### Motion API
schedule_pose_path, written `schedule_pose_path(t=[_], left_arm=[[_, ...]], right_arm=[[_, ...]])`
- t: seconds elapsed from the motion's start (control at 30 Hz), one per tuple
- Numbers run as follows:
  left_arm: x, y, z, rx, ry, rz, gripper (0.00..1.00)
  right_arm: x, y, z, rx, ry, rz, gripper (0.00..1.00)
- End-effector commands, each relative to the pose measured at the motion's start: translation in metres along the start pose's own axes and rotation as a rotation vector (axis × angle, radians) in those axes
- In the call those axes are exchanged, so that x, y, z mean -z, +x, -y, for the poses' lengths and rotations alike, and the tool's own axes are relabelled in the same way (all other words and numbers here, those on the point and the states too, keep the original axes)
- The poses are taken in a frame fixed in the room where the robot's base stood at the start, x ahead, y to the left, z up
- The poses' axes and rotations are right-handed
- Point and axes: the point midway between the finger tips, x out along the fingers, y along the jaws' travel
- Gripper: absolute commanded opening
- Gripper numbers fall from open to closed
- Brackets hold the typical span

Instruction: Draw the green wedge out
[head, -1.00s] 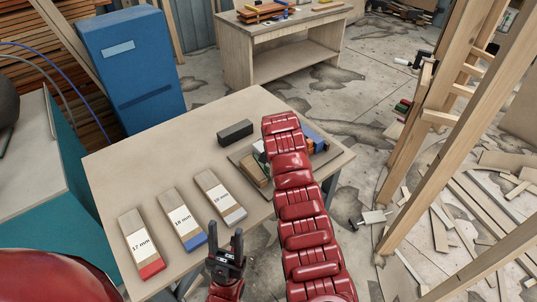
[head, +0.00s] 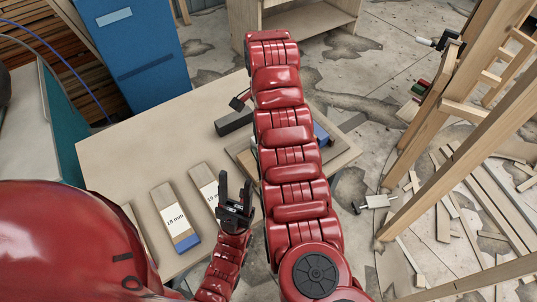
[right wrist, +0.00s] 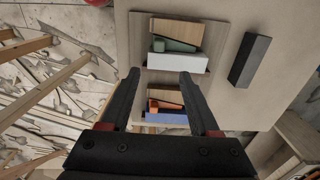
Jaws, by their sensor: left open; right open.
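The green wedge (right wrist: 176,45) is a dull grey-green piece in the upper slot of the board in the right wrist view. It lies between a wooden wedge (right wrist: 178,29) and a white block (right wrist: 177,63). In the head view my right arm hides it. My right gripper (right wrist: 159,74) is open and empty. In its wrist view, its fingertips appear just below the white block, with the green wedge beyond them; the height gap cannot be told. My left gripper (head: 236,180) is open and empty near the table's front edge, beside the labelled blocks.
The board (head: 345,150) also has a lower slot with a blue block (right wrist: 166,118) and orange and wooden pieces. A dark block (right wrist: 250,61) lies beside the board. Labelled blocks, one marked 18 mm (head: 176,215), lie on the table (head: 125,160). Wooden posts stand at right.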

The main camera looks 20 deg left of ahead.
Motion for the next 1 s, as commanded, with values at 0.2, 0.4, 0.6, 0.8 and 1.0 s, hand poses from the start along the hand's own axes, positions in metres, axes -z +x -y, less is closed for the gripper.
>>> schedule_pose_path(t=[0.2, 0.4, 0.6, 0.8, 1.0], left_arm=[[0.001, 0.007, 0.0, 0.0, 0.0, 0.0, 0.5], [-0.001, -0.003, 0.0, 0.0, 0.0, 0.0, 0.5], [-0.003, -0.018, -0.001, 0.0, 0.0, 0.001, 0.5], [0.0, 0.001, 0.0, 0.0, 0.0, 0.0, 0.5], [0.001, 0.005, 0.0, 0.0, 0.0, 0.0, 0.5]], right_arm=[[0.004, 0.036, -0.002, -0.005, 0.002, -0.004, 0.62], [0.002, 0.076, -0.002, -0.004, 0.0, 0.001, 0.62], [-0.001, 0.112, -0.001, 0.0, -0.002, 0.003, 0.62], [0.0, 0.144, -0.001, -0.004, 0.0, 0.002, 0.62], [0.0, 0.159, 0.0, 0.001, 0.0, 0.0, 0.62]])
